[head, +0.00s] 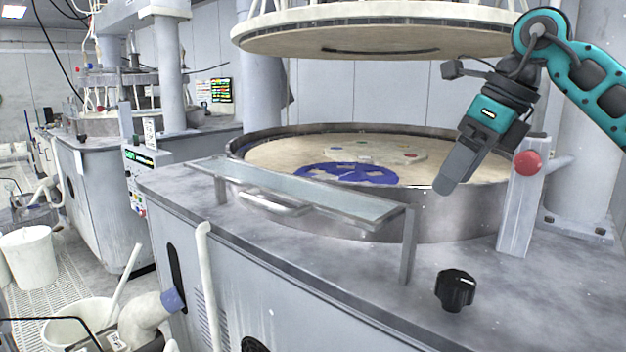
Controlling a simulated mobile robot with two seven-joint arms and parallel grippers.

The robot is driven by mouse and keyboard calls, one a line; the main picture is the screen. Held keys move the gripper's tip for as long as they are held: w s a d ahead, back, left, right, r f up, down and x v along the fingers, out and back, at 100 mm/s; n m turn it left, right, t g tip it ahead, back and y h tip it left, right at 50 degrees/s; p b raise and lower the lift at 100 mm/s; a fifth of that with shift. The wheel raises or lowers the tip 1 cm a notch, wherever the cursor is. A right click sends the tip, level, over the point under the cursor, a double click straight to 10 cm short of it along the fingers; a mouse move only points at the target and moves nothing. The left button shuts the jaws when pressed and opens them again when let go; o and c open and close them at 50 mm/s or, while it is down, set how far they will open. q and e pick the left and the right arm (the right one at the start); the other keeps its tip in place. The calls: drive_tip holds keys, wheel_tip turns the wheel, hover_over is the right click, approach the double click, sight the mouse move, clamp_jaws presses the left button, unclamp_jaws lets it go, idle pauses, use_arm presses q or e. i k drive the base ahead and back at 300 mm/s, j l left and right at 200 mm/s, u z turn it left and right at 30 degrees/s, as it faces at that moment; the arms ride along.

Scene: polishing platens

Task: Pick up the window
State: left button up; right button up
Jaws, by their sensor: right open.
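The window, a long glass panel (335,197) in a grey metal frame, lies across the front of the round polishing basin in the head view. It is held up on metal posts, and a pale curved handle (272,205) is on its front side. My right gripper (446,187) comes in from the upper right. It points down and left over the basin's right part, to the right of the window and apart from it. It is open, and no object shows in it. My left gripper is not in view.
Inside the basin (470,215) is a pale platen with a blue disc (345,173). A large round upper plate (375,35) hangs above. A post with a red button (527,163) stands close right of my gripper. A black knob (455,290) sits on the front deck.

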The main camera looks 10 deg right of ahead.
sight(323, 175)
drive_tip(key=i+j, duration=0.2)
drive_tip(key=i, duration=0.2)
drive_tip(key=i+j, duration=0.2)
drive_tip(key=i, duration=0.15)
drive_tip(key=i+j, duration=0.2)
drive_tip(key=i, duration=0.2)
